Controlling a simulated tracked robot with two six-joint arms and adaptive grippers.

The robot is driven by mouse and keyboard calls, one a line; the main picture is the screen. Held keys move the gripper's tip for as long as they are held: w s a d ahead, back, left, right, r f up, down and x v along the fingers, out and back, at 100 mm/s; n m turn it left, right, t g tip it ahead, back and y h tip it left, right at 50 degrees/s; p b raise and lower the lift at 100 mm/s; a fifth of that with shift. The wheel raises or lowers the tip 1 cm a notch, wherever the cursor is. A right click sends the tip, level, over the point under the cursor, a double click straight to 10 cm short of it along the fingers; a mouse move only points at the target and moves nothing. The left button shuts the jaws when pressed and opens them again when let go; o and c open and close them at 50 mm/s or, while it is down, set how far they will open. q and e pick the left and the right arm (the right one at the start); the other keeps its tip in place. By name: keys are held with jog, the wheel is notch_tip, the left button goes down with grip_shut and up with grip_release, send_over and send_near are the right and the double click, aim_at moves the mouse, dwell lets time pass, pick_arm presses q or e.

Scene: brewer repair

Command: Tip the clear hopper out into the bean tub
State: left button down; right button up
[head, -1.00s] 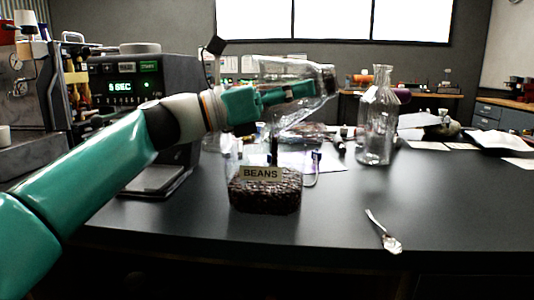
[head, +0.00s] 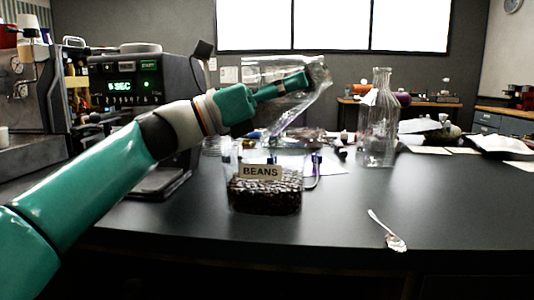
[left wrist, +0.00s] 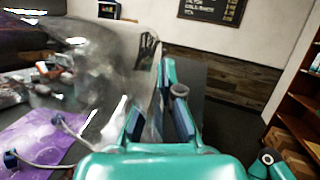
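The clear hopper (head: 292,110) is held tilted in the air above the bean tub, its lower end toward the tub. It looks empty, with no dark mass inside. It is a large blurred clear shape in the left wrist view (left wrist: 110,75). My left gripper (head: 305,80) is shut on the hopper's wall; its fingers (left wrist: 160,115) show on either side of it in the left wrist view. The bean tub (head: 261,172), clear and labelled BEANS, stands upright on the counter with dark beans in its lower part. My right gripper is not in view.
A clear glass bottle (head: 378,130) stands to the right of the tub. A spoon (head: 388,232) lies near the counter's front edge. The brewer with a green display (head: 120,88) stands at the left. The counter between tub and spoon is clear.

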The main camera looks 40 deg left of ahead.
pick_arm(q)
jog(key=shift+s+a+t+b, duration=0.25)
jog(key=shift+t+b, duration=0.15)
jog(key=shift+b, duration=0.15)
jog(key=shift+s+a+r+n+t+b, duration=0.2)
jog(key=shift+a+n+t+b, duration=0.3)
jog(key=shift+b, duration=0.55)
jog(key=shift+s+a+n+t+b, duration=0.25)
jog(key=shift+n+t+b, duration=0.2)
jog(key=shift+b, duration=0.35)
